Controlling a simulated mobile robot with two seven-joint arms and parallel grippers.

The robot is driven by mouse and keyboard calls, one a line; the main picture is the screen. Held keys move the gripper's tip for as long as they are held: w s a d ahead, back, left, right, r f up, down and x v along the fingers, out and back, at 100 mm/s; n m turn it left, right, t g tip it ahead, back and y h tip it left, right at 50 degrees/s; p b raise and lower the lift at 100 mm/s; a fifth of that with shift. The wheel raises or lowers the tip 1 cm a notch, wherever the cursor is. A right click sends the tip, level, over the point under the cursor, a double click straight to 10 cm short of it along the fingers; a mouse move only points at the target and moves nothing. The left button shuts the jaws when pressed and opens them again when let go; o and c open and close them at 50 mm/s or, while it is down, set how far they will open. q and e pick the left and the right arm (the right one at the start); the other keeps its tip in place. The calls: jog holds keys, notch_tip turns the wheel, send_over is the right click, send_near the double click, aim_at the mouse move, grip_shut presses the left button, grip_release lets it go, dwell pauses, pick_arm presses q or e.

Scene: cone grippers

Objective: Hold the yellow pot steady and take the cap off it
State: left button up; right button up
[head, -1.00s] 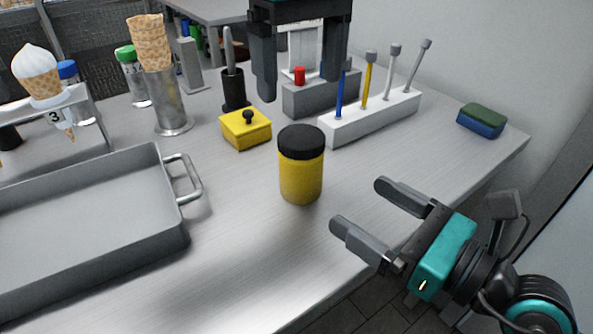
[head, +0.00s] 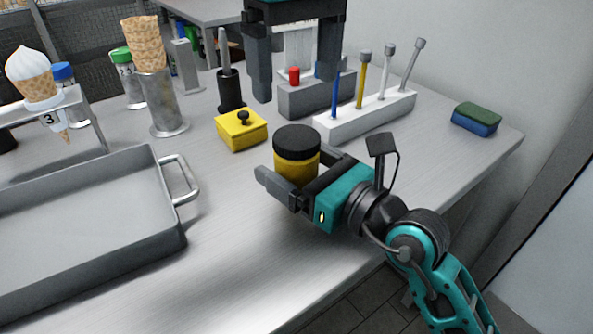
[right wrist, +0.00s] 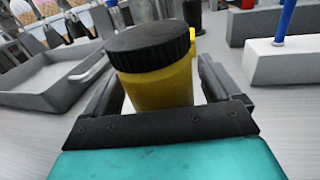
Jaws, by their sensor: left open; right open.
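The yellow pot (head: 296,171) stands upright on the metal table with its black cap (head: 297,141) on. My right gripper (head: 293,178) is open around the pot, one finger on each side, below the cap. In the right wrist view the pot (right wrist: 160,88) and cap (right wrist: 149,45) sit between the open fingers; whether the fingers touch the pot I cannot tell. My left gripper (head: 294,85) is open and empty, pointing down, above and behind the pot. The pot's lower part is hidden by my right gripper in the head view.
A yellow box with a black knob (head: 242,129) stands just left of the pot. A grey tray (head: 167,240) lies at the left. A white rack with tools (head: 366,116) and a grey block (head: 305,98) stand behind. A sponge (head: 476,118) lies at the right.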

aim_at(297, 136)
jog(key=shift+c, duration=0.3)
grip_shut()
pick_arm(q)
jog(key=m, duration=0.3)
jog(key=shift+s+d+f+m, duration=0.15)
jog(key=shift+m, duration=0.15)
jog(key=m, duration=0.5)
jog(key=shift+f, duration=3.9)
